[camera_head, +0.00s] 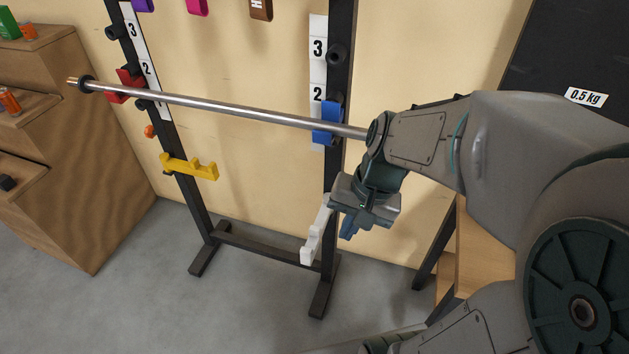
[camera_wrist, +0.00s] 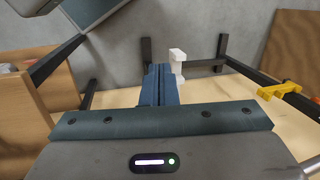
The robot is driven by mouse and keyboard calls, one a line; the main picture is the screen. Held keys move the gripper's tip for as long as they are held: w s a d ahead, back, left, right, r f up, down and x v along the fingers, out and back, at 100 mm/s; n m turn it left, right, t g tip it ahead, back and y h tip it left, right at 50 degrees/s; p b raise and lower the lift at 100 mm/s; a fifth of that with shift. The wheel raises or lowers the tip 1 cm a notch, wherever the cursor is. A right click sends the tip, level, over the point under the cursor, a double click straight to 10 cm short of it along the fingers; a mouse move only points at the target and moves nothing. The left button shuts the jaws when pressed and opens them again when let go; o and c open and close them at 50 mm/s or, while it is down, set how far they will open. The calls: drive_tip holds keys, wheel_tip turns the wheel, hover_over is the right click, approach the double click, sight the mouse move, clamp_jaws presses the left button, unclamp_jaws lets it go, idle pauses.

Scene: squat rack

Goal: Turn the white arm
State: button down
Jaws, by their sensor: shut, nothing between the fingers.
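The white arm (camera_head: 315,238) is mounted low on the right upright of the squat rack in the head view and slants down toward the left and front, with an upturned tip. In the wrist view the white arm (camera_wrist: 178,57) shows just beyond and right of the fingers. My gripper (camera_head: 348,232) is just right of the white arm in the head view, fingers pointing down. The blue fingers are closed together with nothing between them; they also show in the wrist view (camera_wrist: 156,84). I cannot tell whether they touch the white arm.
A steel bar (camera_head: 230,108) lies across the rack above, near the red hook (camera_head: 125,86) and blue hook (camera_head: 325,123). A yellow arm (camera_head: 188,167) is on the left upright (camera_head: 192,200). A wooden shelf unit (camera_head: 85,200) stands left. Floor in front is clear.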

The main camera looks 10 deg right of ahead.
drive_tip(key=w+d+f+m+t+y+b, duration=0.25)
drive_tip(key=w+d+f+m, duration=0.3)
drive_tip(key=f+m, duration=0.4)
drive_tip(key=w+d+f+m+t+y+b, duration=0.2)
drive_tip(key=w+d+f+m+y+b, duration=0.15)
drive_tip(key=d+f+m, duration=0.4)
drive_tip(key=w+a+f+m+b, duration=0.1)
drive_tip(key=w+a+f, duration=0.2)
drive_tip(key=a+f, duration=0.1)
drive_tip(key=w+a+f+m+h+b, duration=0.1)
drive_tip(key=w+a+f, duration=0.2)
drive_tip(key=a, duration=0.4)
drive_tip(key=shift+a+f, duration=0.2)
drive_tip(key=shift+f, duration=0.15)
drive_tip(key=shift+w+f, duration=0.1)
drive_tip(key=shift+w, duration=0.1)
